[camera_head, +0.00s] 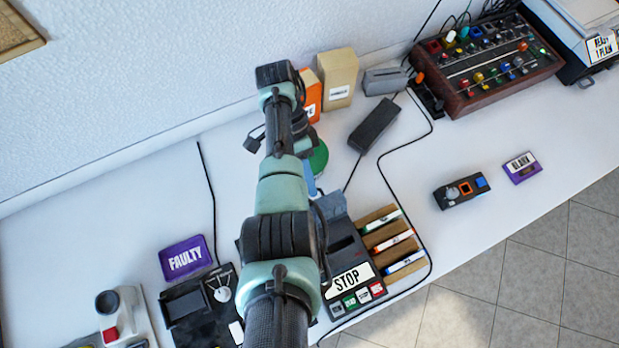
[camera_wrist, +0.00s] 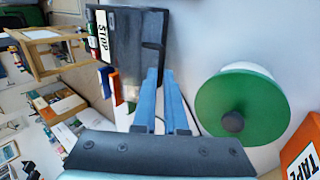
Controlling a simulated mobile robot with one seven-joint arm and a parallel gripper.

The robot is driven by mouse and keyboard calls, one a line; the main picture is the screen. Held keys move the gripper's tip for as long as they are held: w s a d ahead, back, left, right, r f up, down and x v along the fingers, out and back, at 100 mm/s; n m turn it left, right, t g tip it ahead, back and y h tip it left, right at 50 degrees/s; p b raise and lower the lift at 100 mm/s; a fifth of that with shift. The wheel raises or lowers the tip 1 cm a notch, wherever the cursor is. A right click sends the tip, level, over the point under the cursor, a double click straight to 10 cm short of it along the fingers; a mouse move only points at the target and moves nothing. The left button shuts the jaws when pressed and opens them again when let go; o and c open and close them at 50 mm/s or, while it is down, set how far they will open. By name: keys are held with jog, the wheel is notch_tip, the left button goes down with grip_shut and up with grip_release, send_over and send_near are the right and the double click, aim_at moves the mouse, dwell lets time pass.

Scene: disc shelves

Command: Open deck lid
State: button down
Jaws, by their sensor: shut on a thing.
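The deck (camera_head: 345,255) is a dark grey box with a white STOP label and a row of coloured buttons. It stands right of my arm in the head view and at the top of the wrist view (camera_wrist: 126,50). A grey lid-like panel (camera_head: 333,207) shows at its far end, partly hidden by my arm. My arm mostly hides the gripper in the head view.
A green-topped round holder (camera_wrist: 240,106) and an orange TAPE box (camera_wrist: 302,152) stand close right of the fingers. A wooden rack with markers (camera_head: 392,241) sits beside the deck. A black power brick (camera_head: 374,125) and its cables lie behind.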

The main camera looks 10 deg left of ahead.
jog(key=shift+a+f, duration=0.1)
jog(key=shift+f, duration=0.15)
jog(key=c, duration=1)
grip_release()
jog(key=shift+w, duration=0.1)
jog(key=shift+o, duration=0.2)
jog(key=shift+r, duration=0.15)
jog(key=v, duration=1.2)
jog(key=shift+w+r, duration=0.2)
jog(key=shift+r, duration=0.1)
jog(key=shift+a, duration=0.15)
